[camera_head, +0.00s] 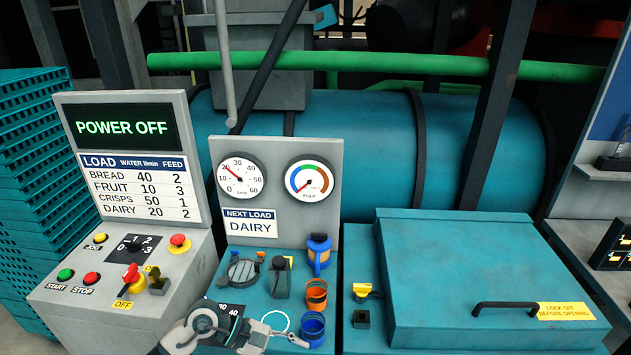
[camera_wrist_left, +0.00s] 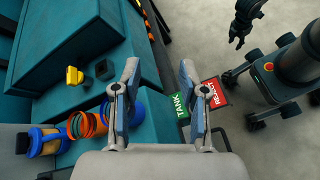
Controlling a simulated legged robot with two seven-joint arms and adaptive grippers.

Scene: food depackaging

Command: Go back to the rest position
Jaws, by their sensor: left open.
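My left gripper (camera_wrist_left: 159,78) is open in the left wrist view. Its two fingers are apart with nothing between them. In the head view the gripper (camera_head: 275,335) is low at the front of the teal console (camera_head: 258,290), close to the blue and orange ring-shaped parts. A dark claw (camera_wrist_left: 243,22) at the top right of the left wrist view looks like my right gripper. It is too small and dark to tell whether it is open.
A control box (camera_head: 150,250) reads POWER OFF. Its gauge panel (camera_head: 270,190) reads DAIRY. A closed teal lid (camera_head: 470,270) with a black handle stands at the right. A green TANK label (camera_wrist_left: 180,104) and red label (camera_wrist_left: 214,92) lie past the fingers.

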